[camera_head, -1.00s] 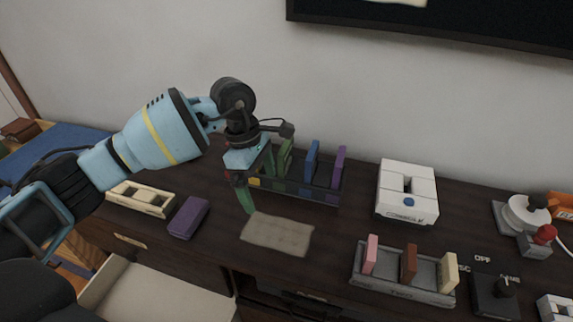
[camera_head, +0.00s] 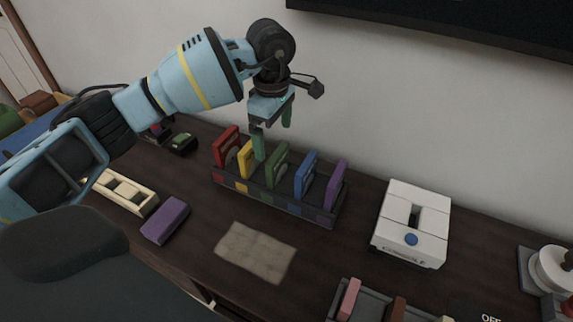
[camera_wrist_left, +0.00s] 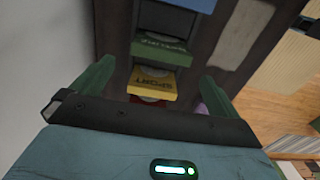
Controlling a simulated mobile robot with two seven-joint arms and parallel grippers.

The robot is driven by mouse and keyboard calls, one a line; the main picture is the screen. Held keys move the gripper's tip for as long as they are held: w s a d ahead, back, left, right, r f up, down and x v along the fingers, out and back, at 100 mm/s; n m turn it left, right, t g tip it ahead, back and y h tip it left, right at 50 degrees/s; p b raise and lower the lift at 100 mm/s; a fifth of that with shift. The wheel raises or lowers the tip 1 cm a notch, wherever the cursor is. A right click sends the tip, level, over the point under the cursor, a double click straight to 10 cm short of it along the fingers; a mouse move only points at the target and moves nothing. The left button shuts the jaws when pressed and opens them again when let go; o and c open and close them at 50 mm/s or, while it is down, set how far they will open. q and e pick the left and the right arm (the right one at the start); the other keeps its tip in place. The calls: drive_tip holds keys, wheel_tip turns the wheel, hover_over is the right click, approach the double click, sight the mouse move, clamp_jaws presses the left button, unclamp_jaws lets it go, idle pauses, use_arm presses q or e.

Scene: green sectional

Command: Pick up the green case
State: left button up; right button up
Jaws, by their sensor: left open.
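The green case (camera_head: 277,166) stands upright in the middle slot of a dark rack (camera_head: 270,200), between a yellow case (camera_head: 246,158) and a blue case (camera_head: 305,175). My left gripper (camera_head: 272,130) is open and empty above the left half of the rack, its green fingers pointing down. In the left wrist view, the yellow case (camera_wrist_left: 155,84) lies between the fingers (camera_wrist_left: 156,72), with the green case (camera_wrist_left: 162,51) just beyond it. A red case is partly hidden by the gripper body. My right gripper is not in view.
A red case (camera_head: 226,146) and a purple case (camera_head: 334,191) fill the rack's ends. A white console (camera_head: 412,224) stands to the right. A beige cloth (camera_head: 256,252), a purple block (camera_head: 165,220) and a cream tray (camera_head: 126,191) lie in front. The wall is close behind.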

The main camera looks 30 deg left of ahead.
sight(278, 153)
use_arm(q)
drive_tip(key=shift+d+f, duration=0.2)
drive_tip(key=shift+f, duration=1.75)
drive_tip(key=shift+d+f, duration=0.2)
drive_tip(key=shift+f, duration=1.75)
drive_tip(key=c, duration=0.9)
drive_tip(key=shift+r, duration=0.1)
wheel_tip(278, 153, up, 10)
drive_tip(key=shift+f, duration=0.1)
